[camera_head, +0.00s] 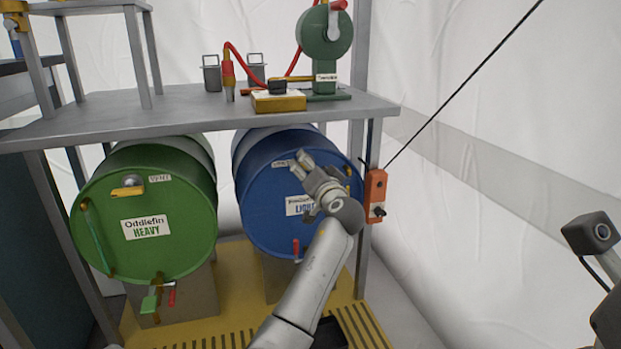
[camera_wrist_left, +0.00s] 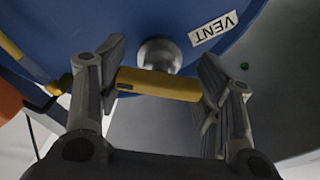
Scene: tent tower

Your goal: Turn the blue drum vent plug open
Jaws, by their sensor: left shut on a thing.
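The blue drum (camera_head: 268,190) lies on its side under the shelf, its round end facing me. Its vent plug shows in the left wrist view as a yellow bar handle (camera_wrist_left: 158,84) on a round metal stem, beside a white VENT label (camera_wrist_left: 214,29). My left gripper (camera_head: 307,168) is at the upper part of the drum's face and covers the plug in the head view. In the left wrist view its fingers (camera_wrist_left: 160,88) are shut on the two ends of the yellow handle. My right gripper is not in view.
A green drum (camera_head: 178,215) marked HEAVY lies to the left, with its own yellow vent handle (camera_head: 128,191). The grey shelf (camera_head: 180,107) is above both drums. An orange box (camera_head: 375,190) with a black knob is on the post right of the blue drum.

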